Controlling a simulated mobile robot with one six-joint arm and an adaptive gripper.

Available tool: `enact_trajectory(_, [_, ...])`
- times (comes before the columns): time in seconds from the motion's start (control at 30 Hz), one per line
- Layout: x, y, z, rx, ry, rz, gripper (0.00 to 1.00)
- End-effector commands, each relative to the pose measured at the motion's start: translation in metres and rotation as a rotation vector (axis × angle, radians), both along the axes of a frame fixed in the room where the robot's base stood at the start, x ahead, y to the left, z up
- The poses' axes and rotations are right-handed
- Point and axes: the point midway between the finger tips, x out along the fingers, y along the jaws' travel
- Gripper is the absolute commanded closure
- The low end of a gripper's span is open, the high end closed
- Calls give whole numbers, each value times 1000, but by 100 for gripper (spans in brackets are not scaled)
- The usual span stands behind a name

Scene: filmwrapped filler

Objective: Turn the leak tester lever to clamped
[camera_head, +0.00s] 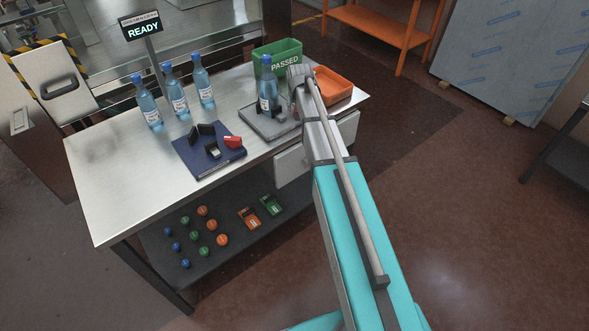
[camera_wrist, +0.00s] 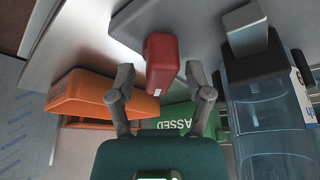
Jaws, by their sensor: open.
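The leak tester (camera_head: 262,125) is a grey plate on the workbench, with an upright blue bottle (camera_head: 268,92) on it. In the wrist view the bottle (camera_wrist: 268,125) stands at the right, beside a grey block (camera_wrist: 246,28) on the tester (camera_wrist: 190,20). A red lever grip (camera_wrist: 160,62) shows between the fingertips of my gripper (camera_wrist: 158,76). The fingers are open, one on each side of it, with gaps visible; contact is not evident. In the head view my arm hides the lever and the gripper's fingers.
A green PASSED bin (camera_head: 277,58) and an orange bin (camera_head: 333,86) stand close behind my arm. Several bottles (camera_head: 174,92) stand at the back left. A dark blue board (camera_head: 205,155) holds black blocks and a red piece (camera_head: 233,142). A sign (camera_head: 141,27) reads READY.

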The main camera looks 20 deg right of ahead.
Motion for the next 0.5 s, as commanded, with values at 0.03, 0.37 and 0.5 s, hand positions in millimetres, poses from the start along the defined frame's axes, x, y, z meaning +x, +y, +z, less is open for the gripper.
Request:
enact_trajectory(0.03, [0,-1,0,0,0,26,34])
enact_trajectory(0.37, [0,-1,0,0,0,215,34])
enact_trajectory(0.5, [0,-1,0,0,0,296,34])
